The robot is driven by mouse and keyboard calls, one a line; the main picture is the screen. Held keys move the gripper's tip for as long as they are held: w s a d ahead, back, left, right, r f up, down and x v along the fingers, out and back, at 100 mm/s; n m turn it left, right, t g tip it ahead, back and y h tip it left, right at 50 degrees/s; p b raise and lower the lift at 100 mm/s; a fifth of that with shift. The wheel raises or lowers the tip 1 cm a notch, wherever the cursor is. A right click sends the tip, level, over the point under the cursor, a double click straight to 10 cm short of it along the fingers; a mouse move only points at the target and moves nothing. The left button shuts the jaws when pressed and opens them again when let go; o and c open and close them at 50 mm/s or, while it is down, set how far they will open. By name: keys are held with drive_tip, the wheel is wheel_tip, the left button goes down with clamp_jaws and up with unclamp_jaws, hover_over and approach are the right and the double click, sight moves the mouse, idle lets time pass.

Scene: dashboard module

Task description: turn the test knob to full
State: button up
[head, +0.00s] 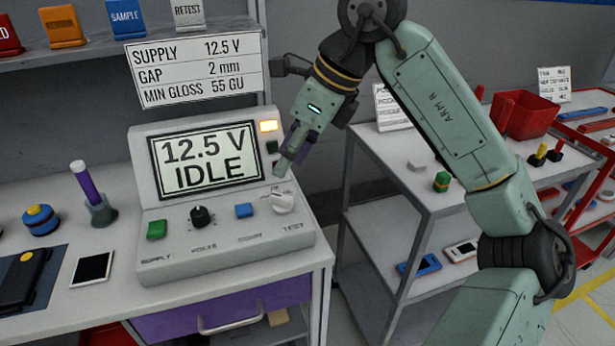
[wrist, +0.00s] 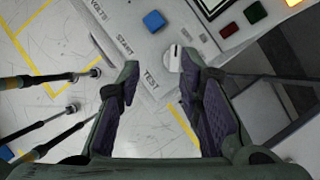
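The white test knob (head: 282,201) sits at the right end of the console's sloped front, above the TEST label. Its exact pointer direction is hard to tell. The console (head: 165,265) has a screen (head: 203,160) reading "12.5 V IDLE". My gripper (head: 284,168) points down just above the test knob. In the wrist view, my gripper (wrist: 158,66) is open, its dark fingers wide apart. The knob (wrist: 172,58) shows between the fingertips, nearer the right one. Nothing is held, and I cannot tell whether a finger touches the knob.
Left of the test knob are a blue start button (head: 244,210), a black volts knob (head: 201,216) and a green supply button (head: 156,230). A lit amber lamp (head: 268,126) is beside the screen. A grey cart (head: 400,180) stands to the right.

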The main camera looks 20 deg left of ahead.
sight(287, 198)
drive_tip(key=shift+m+h, duration=0.3)
drive_tip(key=f+p, duration=0.1)
drive_tip(key=f, duration=0.2)
drive_tip(key=w+a+f, duration=0.1)
drive_tip(key=f, duration=0.2)
drive_tip(key=w+f+p, duration=0.1)
drive_tip(key=f, duration=0.3)
drive_tip(key=shift+a+p, duration=0.15)
drive_tip(key=shift+p, duration=0.15)
drive_tip(key=shift+c, duration=0.5)
clamp_jaws()
